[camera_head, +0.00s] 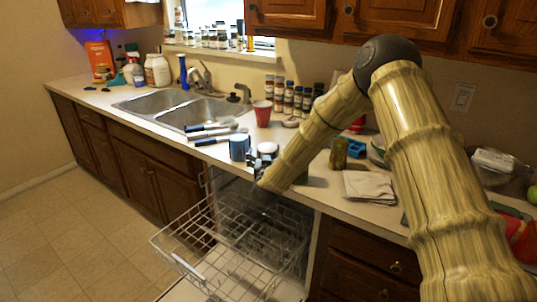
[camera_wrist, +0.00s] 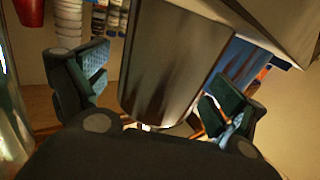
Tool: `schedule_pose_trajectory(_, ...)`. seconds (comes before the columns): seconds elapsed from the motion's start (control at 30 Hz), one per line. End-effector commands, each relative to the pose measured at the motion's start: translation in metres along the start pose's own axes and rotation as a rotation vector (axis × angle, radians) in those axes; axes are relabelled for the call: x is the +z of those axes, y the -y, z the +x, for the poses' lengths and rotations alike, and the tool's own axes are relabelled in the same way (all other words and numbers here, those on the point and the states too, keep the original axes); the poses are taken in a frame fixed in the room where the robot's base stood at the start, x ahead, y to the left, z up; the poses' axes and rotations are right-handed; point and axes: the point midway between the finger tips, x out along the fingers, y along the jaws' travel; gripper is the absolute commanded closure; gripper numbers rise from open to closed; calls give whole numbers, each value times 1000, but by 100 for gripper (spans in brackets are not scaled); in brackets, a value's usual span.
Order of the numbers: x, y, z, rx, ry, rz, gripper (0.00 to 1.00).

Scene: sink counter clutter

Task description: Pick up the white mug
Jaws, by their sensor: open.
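A white-rimmed, light-coloured mug (camera_head: 267,148) stands on the counter near its front edge, just right of a blue mug (camera_head: 239,148). My gripper (camera_head: 260,168) is at the counter edge, close in front of the light mug and partly covering it. In the wrist view, my gripper (camera_wrist: 160,82) has its two dark fingers spread wide. A large smooth grey, shadowed body (camera_wrist: 165,55) stands between or just beyond the fingers. It may be the mug, but I cannot tell for sure. No finger clearly touches it.
A red cup (camera_head: 262,113) and several spice jars (camera_head: 298,98) stand behind. Utensils (camera_head: 212,130) lie by the double sink (camera_head: 165,105). An open dishwasher rack (camera_head: 235,245) juts out below. A folded cloth (camera_head: 370,187) and blue item (camera_head: 355,147) lie right.

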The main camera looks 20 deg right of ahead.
Motion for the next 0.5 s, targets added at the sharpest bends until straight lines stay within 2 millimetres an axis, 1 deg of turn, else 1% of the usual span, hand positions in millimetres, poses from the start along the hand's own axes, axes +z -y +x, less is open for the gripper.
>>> schedule_pose_trajectory(0.1, 0, 0, 4, 0, 0, 0, 5)
schedule_pose_trajectory(0.3, 1, 0, 4, 0, 1, 0, 5)
schedule_pose_trajectory(0.47, 1, 0, 4, 0, 1, 0, 34)
schedule_pose_trajectory(0.5, 1, 0, 4, 0, 1, 0, 41)
